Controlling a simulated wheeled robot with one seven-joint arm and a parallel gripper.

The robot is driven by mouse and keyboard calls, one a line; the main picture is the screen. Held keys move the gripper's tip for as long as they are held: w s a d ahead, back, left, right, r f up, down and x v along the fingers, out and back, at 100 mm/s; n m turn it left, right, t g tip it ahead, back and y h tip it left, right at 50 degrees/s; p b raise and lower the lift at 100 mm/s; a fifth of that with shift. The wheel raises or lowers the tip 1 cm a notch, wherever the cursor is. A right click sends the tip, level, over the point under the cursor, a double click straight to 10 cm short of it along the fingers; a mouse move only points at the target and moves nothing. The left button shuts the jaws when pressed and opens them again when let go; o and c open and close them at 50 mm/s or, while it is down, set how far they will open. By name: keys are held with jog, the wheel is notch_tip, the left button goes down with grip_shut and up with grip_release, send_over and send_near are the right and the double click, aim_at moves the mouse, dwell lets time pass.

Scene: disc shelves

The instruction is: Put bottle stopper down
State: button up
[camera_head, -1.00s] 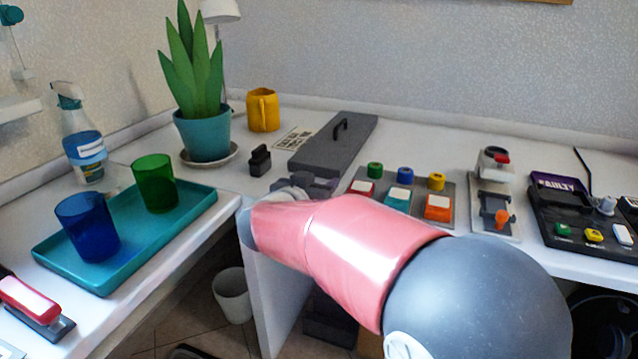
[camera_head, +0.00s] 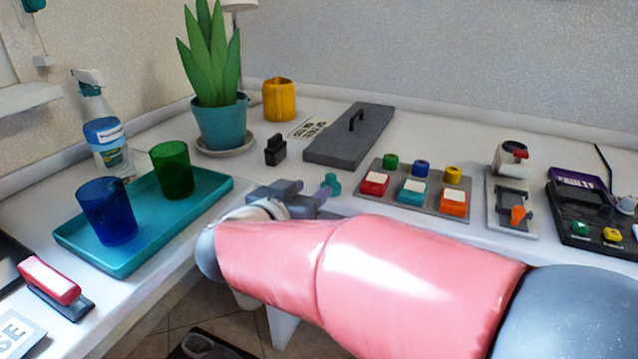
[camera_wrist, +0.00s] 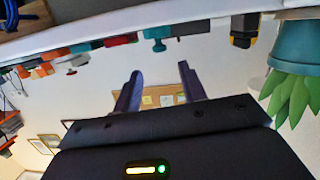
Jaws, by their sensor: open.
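A small teal piece, which looks like the bottle stopper (camera_head: 331,184), stands on the white table just past my fingertips. It also shows in the wrist view (camera_wrist: 157,34), upside down, at the table's edge. My gripper (camera_head: 310,192) is open, low over the table, left of the button panel. In the wrist view, its two fingers (camera_wrist: 160,72) are spread with nothing between them, and the teal piece lies apart, beyond the tips. My pink arm hides the table's front edge and part of the gripper.
A grey panel (camera_head: 398,206) with coloured buttons lies right of the gripper. A grey slab with a handle (camera_head: 350,136) and a black block (camera_head: 275,151) are behind. A teal tray (camera_head: 210,197) with blue and green cups is at left. A potted plant (camera_head: 221,125) stands at the back.

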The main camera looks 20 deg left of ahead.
jog(key=shift+s, duration=0.35)
